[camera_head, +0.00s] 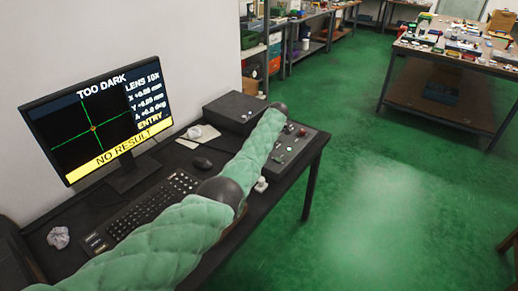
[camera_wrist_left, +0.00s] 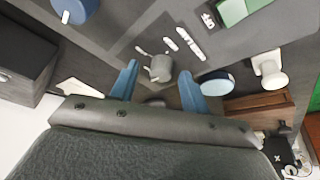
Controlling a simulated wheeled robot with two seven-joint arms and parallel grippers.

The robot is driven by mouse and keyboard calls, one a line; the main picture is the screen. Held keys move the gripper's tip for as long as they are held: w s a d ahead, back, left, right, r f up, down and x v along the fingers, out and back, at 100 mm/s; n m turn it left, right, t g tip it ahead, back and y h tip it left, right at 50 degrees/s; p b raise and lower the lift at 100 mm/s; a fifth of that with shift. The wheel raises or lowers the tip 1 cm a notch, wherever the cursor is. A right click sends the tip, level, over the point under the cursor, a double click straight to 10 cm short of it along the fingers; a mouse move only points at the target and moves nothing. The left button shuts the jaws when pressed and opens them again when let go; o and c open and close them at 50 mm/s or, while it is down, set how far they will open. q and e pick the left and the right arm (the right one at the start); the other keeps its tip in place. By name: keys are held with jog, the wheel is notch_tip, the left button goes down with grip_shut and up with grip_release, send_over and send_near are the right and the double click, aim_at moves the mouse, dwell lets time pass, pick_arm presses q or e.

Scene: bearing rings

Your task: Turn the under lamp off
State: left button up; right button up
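The control panel (camera_head: 303,150) with small knobs and lights sits on the desk's right end, partly behind my left arm. In the left wrist view, my left gripper (camera_wrist_left: 158,72) has its two blue fingers apart. A small grey knob (camera_wrist_left: 161,66) with white markings beside it shows between the fingertips; I cannot tell whether they touch it. My left gripper is hidden in the head view. The monitor (camera_head: 98,118) reads "TOO DARK" and "NO RESULT". I cannot tell which control belongs to the under lamp, nor see the lamp. My right gripper is not in view.
In the left wrist view, a blue-topped round part (camera_wrist_left: 216,82) and a white knob (camera_wrist_left: 268,68) stand right of the fingers. A black box (camera_head: 234,111), mouse (camera_head: 202,163) and keyboard (camera_head: 140,212) are on the desk. Green floor lies open to the right.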

pick_arm(q)
jog(key=shift+d+r, duration=0.15)
jog(key=shift+r, duration=0.15)
jog(key=b+v, duration=0.1)
jog(key=v, duration=0.6)
jog(key=shift+b, duration=0.35)
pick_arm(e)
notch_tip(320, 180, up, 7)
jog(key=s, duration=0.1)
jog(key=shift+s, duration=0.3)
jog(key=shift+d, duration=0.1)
